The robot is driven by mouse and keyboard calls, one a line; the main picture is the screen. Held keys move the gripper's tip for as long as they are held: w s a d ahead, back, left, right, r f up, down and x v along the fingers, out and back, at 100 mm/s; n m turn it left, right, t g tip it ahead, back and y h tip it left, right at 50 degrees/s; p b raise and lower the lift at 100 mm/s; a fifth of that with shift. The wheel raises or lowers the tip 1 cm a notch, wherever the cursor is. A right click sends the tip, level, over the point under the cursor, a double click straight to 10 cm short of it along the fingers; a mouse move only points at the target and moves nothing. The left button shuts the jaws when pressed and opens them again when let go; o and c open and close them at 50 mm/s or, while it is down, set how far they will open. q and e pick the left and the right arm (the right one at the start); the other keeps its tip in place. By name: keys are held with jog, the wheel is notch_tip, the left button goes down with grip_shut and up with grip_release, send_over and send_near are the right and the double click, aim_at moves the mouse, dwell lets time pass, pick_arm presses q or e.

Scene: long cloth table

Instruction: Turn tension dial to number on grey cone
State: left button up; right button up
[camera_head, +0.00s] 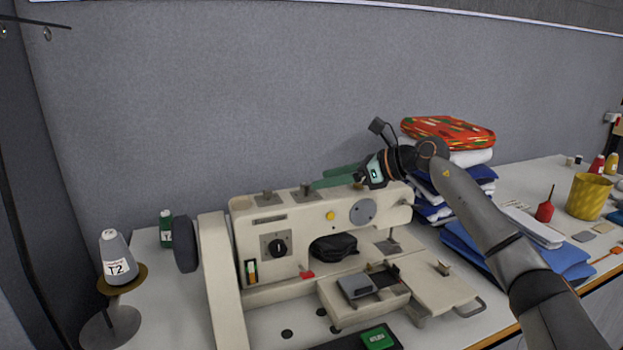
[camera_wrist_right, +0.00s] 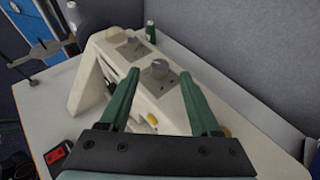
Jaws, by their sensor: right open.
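The grey cone (camera_head: 117,258) stands on a brown-topped stand at the left and its label reads "T2". The cream sewing machine (camera_head: 225,262) stands right of it. A black dial (camera_head: 278,247) sits on a square plate on its front; its numbers are too small to read. Two grey knobs, a left one (camera_head: 267,197) and a right one (camera_head: 303,193), stand on its top. My right gripper (camera_head: 318,184) is open above the machine top, close to the right knob. In the right wrist view this knob (camera_wrist_right: 160,69) appears between the green fingers, with no clear contact. My left gripper is out of view.
A green spool (camera_head: 166,228) stands behind the machine's left end. Folded cloths (camera_head: 447,131) are stacked behind my right arm. A yellow pot (camera_head: 588,196) and a red bottle (camera_head: 545,210) stand at the right. A grey wall rises behind the table.

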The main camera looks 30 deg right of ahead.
aim_at(307, 183)
jog(key=shift+x, duration=2.35)
grip_shut()
